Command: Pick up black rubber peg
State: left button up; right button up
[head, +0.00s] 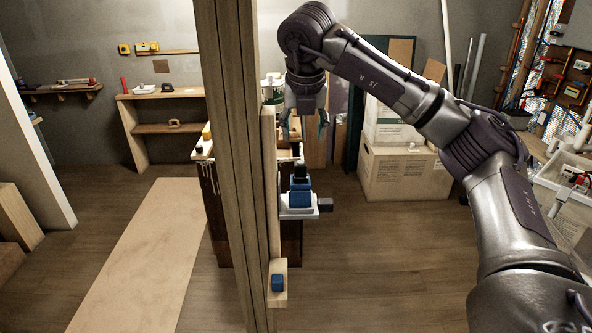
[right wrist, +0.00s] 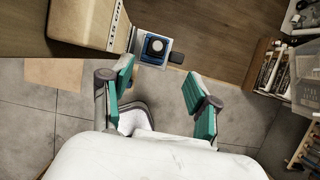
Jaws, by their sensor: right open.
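A black upright piece, which looks like the rubber peg (head: 300,171), stands at the top of a blue block (head: 300,193) on a small light-grey platform (head: 299,212). My right gripper (head: 304,126) is open and empty, above and apart from the peg. In the right wrist view its teal fingers (right wrist: 158,84) are spread, with the peg beyond them. My left gripper is not in view.
A wooden post (head: 234,120) stands close left of the platform. A small ledge below holds a blue cube (head: 278,283). A dark block (head: 326,205) juts from the platform's right side. Cardboard boxes (head: 405,175) stand behind.

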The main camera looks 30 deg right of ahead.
aim_at(301, 164)
jog(key=p+x, duration=0.1)
jog(key=x, duration=0.6)
jog(key=shift+s+f+p, duration=0.1)
jog(key=shift+f+p, duration=0.05)
jog(key=shift+p, duration=0.2)
jog(key=shift+f, duration=0.3)
jog(key=shift+w+f+p, duration=0.15)
jog(key=shift+w+p, duration=0.05)
jog(key=shift+p, duration=0.1)
jog(key=p+x, duration=0.2)
jog(key=x, duration=0.2)
jog(key=shift+f, duration=0.2)
jog(key=shift+w+f, duration=0.1)
jog(key=shift+f, duration=0.15)
jog(key=c, duration=1.1)
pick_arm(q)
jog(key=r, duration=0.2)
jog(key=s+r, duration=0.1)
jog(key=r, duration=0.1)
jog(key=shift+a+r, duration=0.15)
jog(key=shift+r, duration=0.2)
pick_arm(e)
jog(key=shift+c, duration=0.2)
jog(key=shift+r, duration=0.1)
